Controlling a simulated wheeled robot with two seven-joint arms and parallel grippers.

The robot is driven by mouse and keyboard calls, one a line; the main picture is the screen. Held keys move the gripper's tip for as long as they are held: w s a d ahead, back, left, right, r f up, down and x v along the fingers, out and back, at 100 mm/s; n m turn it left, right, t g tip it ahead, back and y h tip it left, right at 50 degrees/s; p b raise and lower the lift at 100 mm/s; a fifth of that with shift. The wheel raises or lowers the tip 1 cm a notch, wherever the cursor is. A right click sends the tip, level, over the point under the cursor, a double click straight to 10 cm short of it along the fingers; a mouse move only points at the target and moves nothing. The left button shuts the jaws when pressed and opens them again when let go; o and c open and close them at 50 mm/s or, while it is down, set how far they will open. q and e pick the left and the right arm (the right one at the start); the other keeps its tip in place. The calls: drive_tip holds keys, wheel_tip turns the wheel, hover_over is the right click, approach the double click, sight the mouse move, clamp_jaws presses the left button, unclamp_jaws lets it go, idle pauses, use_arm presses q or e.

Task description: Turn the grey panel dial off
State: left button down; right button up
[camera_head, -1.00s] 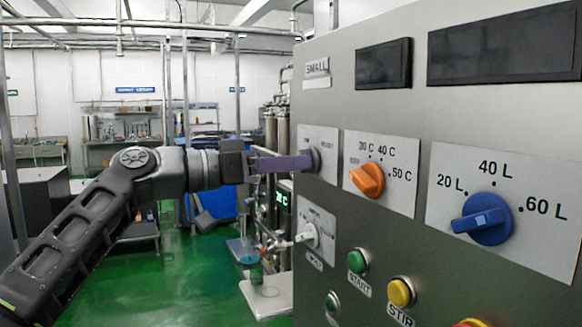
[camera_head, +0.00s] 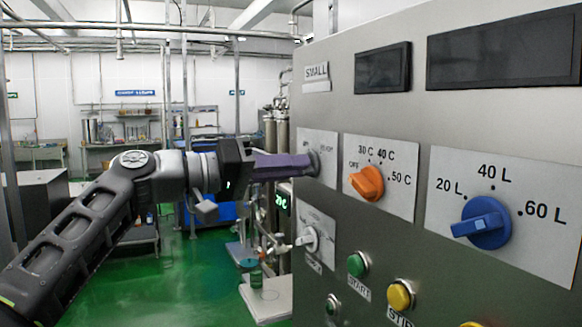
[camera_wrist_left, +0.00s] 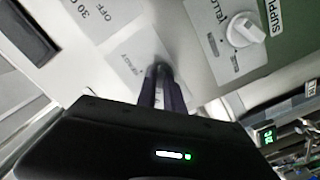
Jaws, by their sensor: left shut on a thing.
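The grey dial (camera_head: 314,162) sits on a small white label plate (camera_head: 329,146) at the left edge of the steel panel. My left gripper (camera_head: 306,164) comes in from the left, its purple-grey fingers shut on the dial. The fingers hide most of the dial, so its pointer setting cannot be read. In the left wrist view, the fingers (camera_wrist_left: 162,80) meet the panel at the dial's plate, and the dial is mostly hidden between the tips. My right gripper is in neither view.
An orange dial (camera_head: 367,183) and a blue dial (camera_head: 484,222) are to the right. A white dial (camera_head: 308,240) sits below the grey one. Green (camera_head: 358,264) and yellow (camera_head: 401,295) buttons are lower on the panel. Open floor lies left of the panel.

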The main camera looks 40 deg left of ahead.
use_arm(q)
drive_tip(key=c, duration=1.5)
unclamp_jaws()
drive_tip(key=shift+o, duration=0.2)
drive_tip(key=b+v, duration=0.1)
drive_tip(key=v, duration=0.7)
drive_tip(key=shift+b, duration=0.4)
drive_tip(key=shift+w, duration=0.1)
